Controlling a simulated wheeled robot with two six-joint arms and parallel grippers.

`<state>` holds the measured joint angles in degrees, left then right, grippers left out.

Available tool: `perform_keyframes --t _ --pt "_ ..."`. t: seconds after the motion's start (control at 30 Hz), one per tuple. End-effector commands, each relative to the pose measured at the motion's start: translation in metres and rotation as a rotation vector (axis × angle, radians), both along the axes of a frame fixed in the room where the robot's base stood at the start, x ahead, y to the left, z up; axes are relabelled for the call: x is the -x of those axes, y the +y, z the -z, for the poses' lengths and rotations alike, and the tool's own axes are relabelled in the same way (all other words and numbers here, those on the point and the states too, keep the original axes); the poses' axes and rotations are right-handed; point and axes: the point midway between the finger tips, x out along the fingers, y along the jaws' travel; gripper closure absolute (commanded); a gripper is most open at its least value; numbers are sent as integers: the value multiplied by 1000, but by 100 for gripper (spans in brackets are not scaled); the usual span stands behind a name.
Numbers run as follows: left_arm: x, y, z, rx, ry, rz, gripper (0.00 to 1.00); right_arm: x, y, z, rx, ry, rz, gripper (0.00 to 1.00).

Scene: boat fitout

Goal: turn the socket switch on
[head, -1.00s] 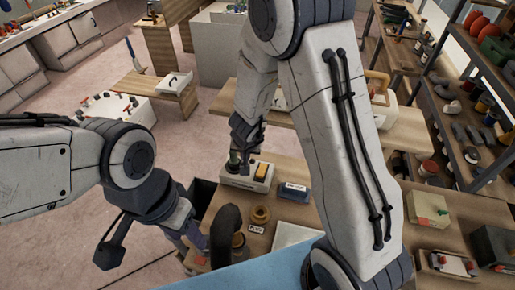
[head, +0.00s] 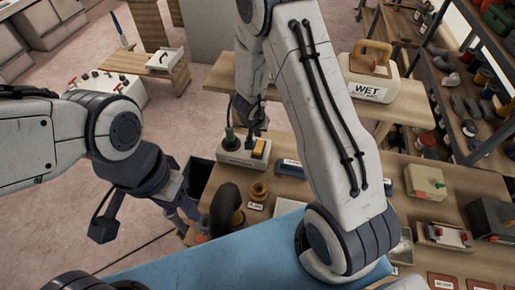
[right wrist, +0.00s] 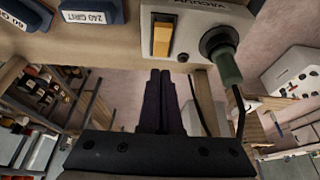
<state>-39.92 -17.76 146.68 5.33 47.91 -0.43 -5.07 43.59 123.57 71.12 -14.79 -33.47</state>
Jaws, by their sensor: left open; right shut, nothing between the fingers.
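The socket box (head: 236,156) is a pale block on the wooden bench, with an orange-yellow rocker switch (head: 259,148) and a green-and-black plug (head: 229,141) in it. In the right wrist view the switch (right wrist: 162,38) is upper centre, beside a "VACUUM" label, and the plug (right wrist: 222,52) is to its right. My right gripper (head: 255,133) is shut and empty close to the switch. Its fingertips (right wrist: 160,76) point toward the switch end of the box; I cannot tell whether they touch. My left gripper (head: 190,208) is open and empty, low at the bench's left edge.
Blue grit boxes (right wrist: 93,14) lie beside the socket box. A dark curved hose (head: 224,208) and a brass ring (head: 259,191) stand on the bench in front. A "WET" vacuum (head: 369,82) stands on the bench behind. Shelving (head: 455,85) is at the right.

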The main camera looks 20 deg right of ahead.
Motion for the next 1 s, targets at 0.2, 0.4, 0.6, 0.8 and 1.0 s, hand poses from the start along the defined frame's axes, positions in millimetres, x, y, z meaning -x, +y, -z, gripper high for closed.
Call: perform_keyframes --t 0.2,0.4,0.6,0.8,1.0 --pt "0 0 17 0 0 2 50 -14 -9 47 0 2 -1 100" --pt "0 0 29 0 0 -1 50 -4 -1 70 1 2 -5 100" --pt "0 0 31 0 0 -1 50 -1 1 76 -1 1 -2 100" --pt "0 0 30 0 0 -1 50 -1 1 76 -1 -1 -3 100" --pt "0 0 39 0 0 -2 50 0 2 80 8 -9 -4 100"
